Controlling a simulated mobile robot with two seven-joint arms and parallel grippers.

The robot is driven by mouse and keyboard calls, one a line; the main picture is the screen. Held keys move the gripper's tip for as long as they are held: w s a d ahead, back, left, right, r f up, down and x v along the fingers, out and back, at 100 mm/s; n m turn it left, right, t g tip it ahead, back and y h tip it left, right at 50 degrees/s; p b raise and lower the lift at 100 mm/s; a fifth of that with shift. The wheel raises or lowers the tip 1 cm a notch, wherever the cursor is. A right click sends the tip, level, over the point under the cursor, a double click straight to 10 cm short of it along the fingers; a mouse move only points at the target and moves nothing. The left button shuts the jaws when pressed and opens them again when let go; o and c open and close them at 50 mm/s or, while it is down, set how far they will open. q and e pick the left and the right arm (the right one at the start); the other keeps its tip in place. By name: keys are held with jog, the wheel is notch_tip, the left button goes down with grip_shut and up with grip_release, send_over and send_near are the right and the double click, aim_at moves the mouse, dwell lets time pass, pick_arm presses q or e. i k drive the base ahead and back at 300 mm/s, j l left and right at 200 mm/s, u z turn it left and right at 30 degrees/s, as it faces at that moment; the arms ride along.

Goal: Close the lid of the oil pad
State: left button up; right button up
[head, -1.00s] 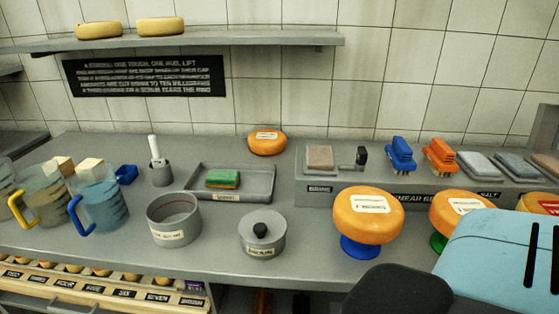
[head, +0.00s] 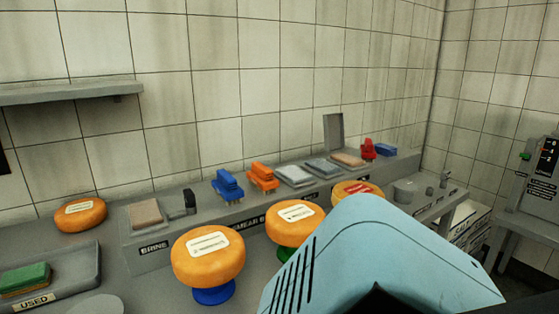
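An upright grey lid (head: 334,132) stands open at the right part of the raised grey ledge on the counter. A tan pad (head: 348,159) lies in front of it, and I take this to be the oil pad. Its label is hidden behind the cheese wheels and my light blue arm part. The fingers of both my grippers are out of view, so I cannot see what they hold.
Orange cheese wheels stand in front of the ledge: one on a blue stand (head: 208,256), one on a green stand (head: 295,222), one red-labelled (head: 357,193). Blue (head: 228,185), orange (head: 262,177) and red (head: 368,149) brushes sit on the ledge. A green sponge (head: 25,279) is at left.

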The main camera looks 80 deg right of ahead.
aim_at(334, 123)
jog(key=z, duration=2.85)
jog(key=i+j+z, duration=0.25)
jog(key=i+l, duration=0.1)
jog(key=l, duration=0.3)
jog(key=i+l, duration=0.15)
jog(key=l, duration=0.25)
jog(key=i+l+z, duration=0.1)
jog(key=l, duration=0.3)
jog(key=i+l, duration=0.1)
jog(key=l, duration=0.3)
jog(key=i+l, duration=0.15)
jog(key=l, duration=0.25)
jog(key=i+l, duration=0.15)
jog(key=l, duration=0.2)
jog(key=i+l+z, duration=0.1)
jog(key=l, duration=0.3)
